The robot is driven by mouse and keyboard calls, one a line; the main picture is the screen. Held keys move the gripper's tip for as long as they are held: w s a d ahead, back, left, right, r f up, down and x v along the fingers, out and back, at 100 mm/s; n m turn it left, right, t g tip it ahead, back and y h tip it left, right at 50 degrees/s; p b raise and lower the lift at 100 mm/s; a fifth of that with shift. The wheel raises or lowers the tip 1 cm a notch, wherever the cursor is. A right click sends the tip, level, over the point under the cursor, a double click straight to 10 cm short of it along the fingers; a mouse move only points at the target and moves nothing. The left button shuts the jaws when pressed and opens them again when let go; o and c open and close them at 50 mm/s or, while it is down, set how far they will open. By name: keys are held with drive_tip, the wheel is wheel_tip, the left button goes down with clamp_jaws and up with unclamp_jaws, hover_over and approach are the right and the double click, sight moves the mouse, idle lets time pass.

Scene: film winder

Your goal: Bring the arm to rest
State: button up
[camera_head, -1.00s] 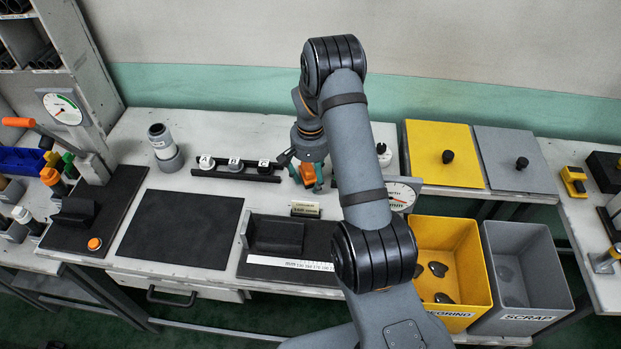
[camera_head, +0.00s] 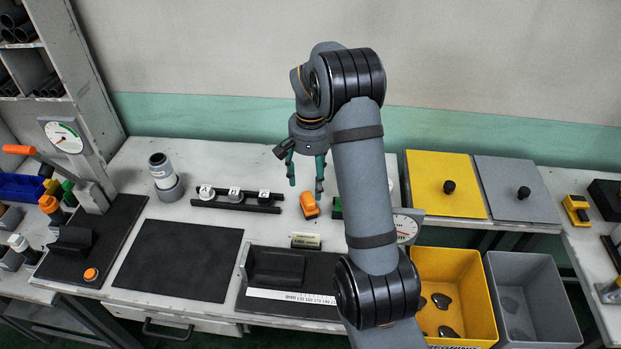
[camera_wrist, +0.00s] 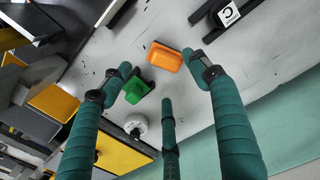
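My gripper (camera_head: 306,175) hangs above the back of the white workbench (camera_head: 200,130), its green fingers pointing down. In the wrist view its fingers (camera_wrist: 165,95) are spread wide with nothing between them. An orange block (camera_head: 309,204) sits on the bench below the fingertips, apart from them; it also shows in the wrist view (camera_wrist: 165,57). A green block (camera_wrist: 136,90) lies beside it and is mostly hidden behind my arm in the head view.
A black rack (camera_head: 236,201) with lettered pieces stands left of the orange block. Yellow (camera_head: 445,185) and grey (camera_head: 515,190) lids lie to the right, above two open bins. The dark mat (camera_head: 180,260) is bare.

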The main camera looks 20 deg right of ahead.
sight(310, 208)
drive_tip(key=shift+r, duration=0.55)
drive_tip(key=shift+f, duration=0.15)
wheel_tip(310, 208, down, 12)
drive_tip(key=shift+f+p, duration=0.1)
drive_tip(key=shift+p, duration=0.8)
